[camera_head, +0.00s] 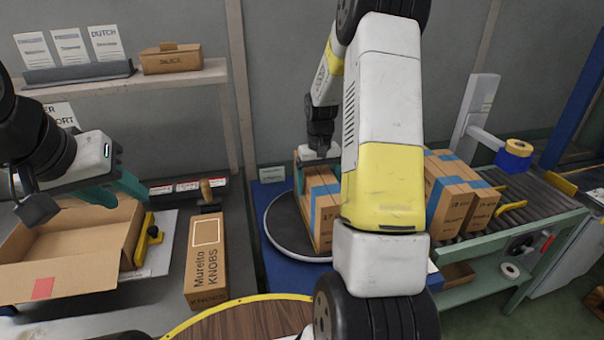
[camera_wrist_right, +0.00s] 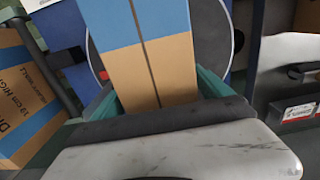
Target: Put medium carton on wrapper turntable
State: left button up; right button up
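A brown carton with a blue tape band (camera_head: 324,208) stands on the dark round turntable (camera_head: 281,228), partly hidden by my right arm. I take it as the medium carton. My right gripper (camera_head: 318,172) is at its top, with teal fingers on either side. In the right wrist view the carton (camera_wrist_right: 155,65) fills the space between the fingers (camera_wrist_right: 158,95), which appear to touch it. The turntable (camera_wrist_right: 101,58) shows behind it. My left gripper (camera_head: 128,192) is open and empty above an open cardboard box (camera_head: 60,265).
More blue-taped cartons (camera_head: 452,200) stand on the roller conveyor (camera_head: 520,215) at right; one (camera_wrist_right: 25,90) shows in the wrist view. A long knobs box (camera_head: 206,260) lies left of the turntable. A round wooden table (camera_head: 250,322) is in front. A shelf (camera_head: 130,82) holds cards.

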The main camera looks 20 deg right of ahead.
dwell(0.3)
notch_tip(320, 180, up, 11)
jog(key=shift+r, duration=0.15)
jog(key=shift+s+a+r, duration=0.1)
jog(key=shift+r, duration=0.55)
jog(key=s+a+r+t+y, duration=0.1)
jog(key=s+a+r+t, duration=0.2)
jog(key=s+a+r, duration=0.65)
jog(key=s+a+r+t, duration=0.1)
jog(key=s, duration=0.6)
jog(key=s+a+n+t+y, duration=0.1)
jog(key=s+a+t, duration=0.1)
jog(key=s, duration=0.5)
jog(key=shift+s+a+r, duration=0.15)
jog(key=shift+a+r, duration=0.1)
jog(key=shift+r, duration=0.1)
